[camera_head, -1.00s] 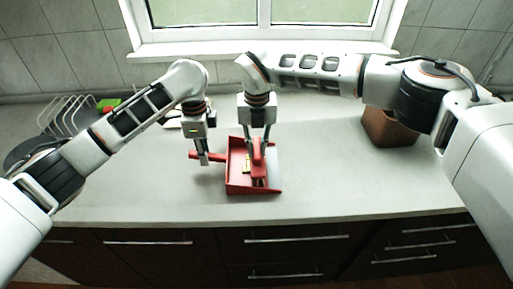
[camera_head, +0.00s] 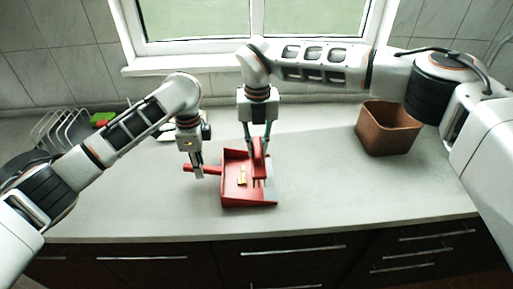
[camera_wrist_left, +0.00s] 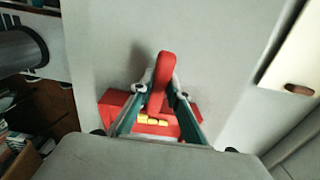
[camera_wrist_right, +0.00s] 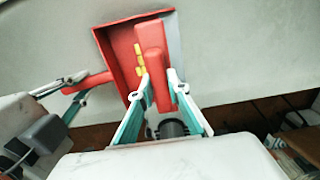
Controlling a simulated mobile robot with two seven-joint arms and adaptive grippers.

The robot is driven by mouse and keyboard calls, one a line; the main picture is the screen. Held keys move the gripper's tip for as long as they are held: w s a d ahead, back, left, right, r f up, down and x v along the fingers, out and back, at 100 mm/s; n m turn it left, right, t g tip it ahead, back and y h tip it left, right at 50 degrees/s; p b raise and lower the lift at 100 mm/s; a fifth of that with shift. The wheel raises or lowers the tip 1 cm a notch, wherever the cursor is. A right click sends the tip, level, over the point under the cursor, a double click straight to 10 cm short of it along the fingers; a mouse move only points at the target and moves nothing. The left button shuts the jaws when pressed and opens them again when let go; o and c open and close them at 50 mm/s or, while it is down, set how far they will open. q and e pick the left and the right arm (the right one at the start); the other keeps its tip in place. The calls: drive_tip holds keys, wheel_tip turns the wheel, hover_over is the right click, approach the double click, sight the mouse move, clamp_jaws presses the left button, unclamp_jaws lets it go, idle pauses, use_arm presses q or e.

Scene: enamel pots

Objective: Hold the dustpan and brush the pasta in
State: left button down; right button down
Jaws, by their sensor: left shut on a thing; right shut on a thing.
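The red dustpan (camera_head: 232,192) lies on the counter, its handle (camera_head: 203,170) pointing left and its pale lip to the right. My left gripper (camera_head: 197,173) is shut on that handle. My right gripper (camera_head: 259,146) is shut on the red brush (camera_head: 259,158), held upright over the right part of the pan. Yellow pasta pieces (camera_head: 242,176) lie inside the pan, left of the brush. In the right wrist view the pasta (camera_wrist_right: 139,60) is beside the brush (camera_wrist_right: 151,58). In the left wrist view the handle (camera_wrist_left: 162,75) is between my left fingers. The brush partly hides the pan floor.
A brown container (camera_head: 388,135) stands at the back right. A wire rack (camera_head: 65,130) and a green item (camera_head: 102,119) are at the back left. The counter (camera_head: 340,185) is clear right of the pan and along the front edge.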

use_arm(q)
drive_tip(key=c, duration=1.9)
unclamp_jaws()
wheel_tip(320, 180, up, 18)
